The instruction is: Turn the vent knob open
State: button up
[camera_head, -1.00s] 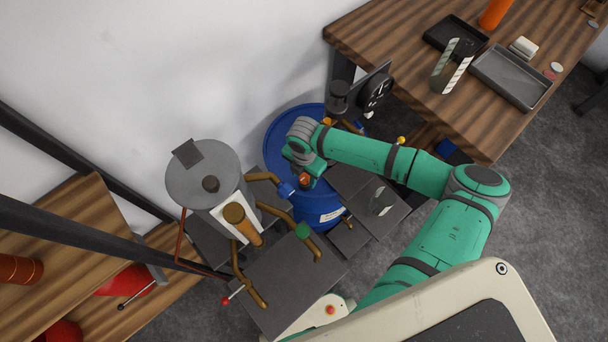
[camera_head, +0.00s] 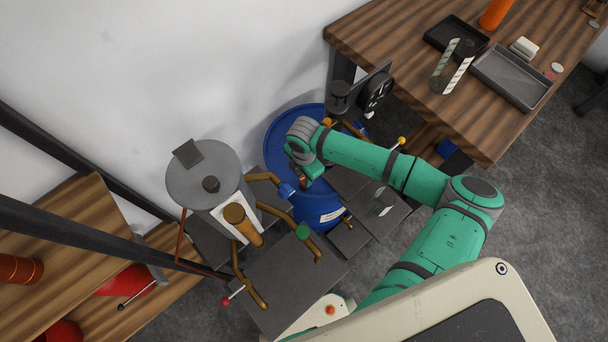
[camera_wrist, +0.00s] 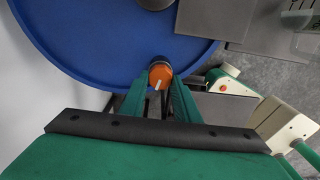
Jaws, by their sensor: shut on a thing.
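The orange knob (camera_wrist: 160,75), taken as the vent knob, has a dark rim and a white line on its face. It sits in front of the blue drum lid in the wrist view. My gripper (camera_wrist: 160,88) has its two green fingers on either side of the knob, shut on it. The white line runs roughly toward my gripper, slightly tilted. In the head view my gripper (camera_head: 304,176) is over the blue drum (camera_head: 318,212), and my wrist hides most of the knob.
A blue knob (camera_head: 286,190) and a green knob (camera_head: 302,231) on brown pipes stand close to the left and below. A grey tank (camera_head: 190,190) is further left. A yellow-tipped lever (camera_head: 401,140) is near my forearm. A wooden table (camera_head: 400,50) with trays is at upper right.

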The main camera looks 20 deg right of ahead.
jog(key=m, duration=0.5)
jog(key=shift+w+m, duration=0.1)
jog(key=shift+m, duration=0.3)
jog(key=m, duration=0.5)
jog(key=shift+w, duration=0.1)
jog(key=m, duration=0.5)
jog(key=shift+w+m, duration=0.1)
jog(key=shift+m, duration=1.1)
jog(key=shift+d+m, duration=0.15)
jog(key=shift+m, duration=1.35)
jog(key=o, duration=1)
jog(key=shift+o, duration=0.2)
jog(key=shift+r, duration=0.1)
